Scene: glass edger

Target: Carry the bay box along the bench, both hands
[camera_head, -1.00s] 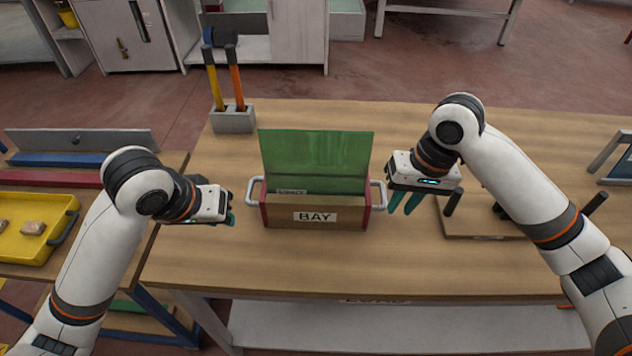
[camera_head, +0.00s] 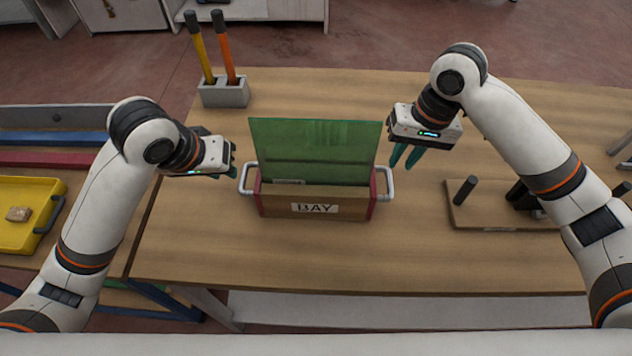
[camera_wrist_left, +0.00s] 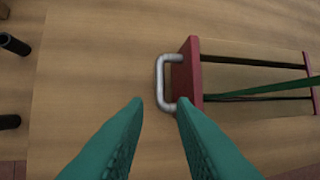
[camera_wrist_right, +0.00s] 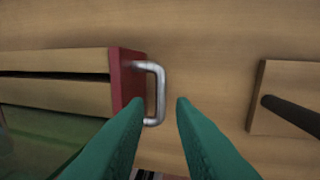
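The bay box (camera_head: 280,204) stands upright on the bench (camera_head: 310,255), with a BAY label (camera_head: 314,208), red ends and a green pane standing in it. Its left handle (camera_head: 244,179) and right handle (camera_head: 388,184) are grey loops. My left gripper (camera_head: 234,172) is open just beside the left handle; in the left wrist view the left handle (camera_wrist_left: 160,82) shows ahead of the parted fingers. My right gripper (camera_head: 405,157) is open by the right handle; in the right wrist view the right handle (camera_wrist_right: 160,92) shows ahead of its parted fingers. Neither gripper holds anything.
A grey block (camera_head: 224,93) with two upright tools stands behind the box. A wooden board (camera_head: 490,212) with dark posts lies to the right. A yellow tray (camera_head: 18,246) is on the left-hand table. The bench front is clear.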

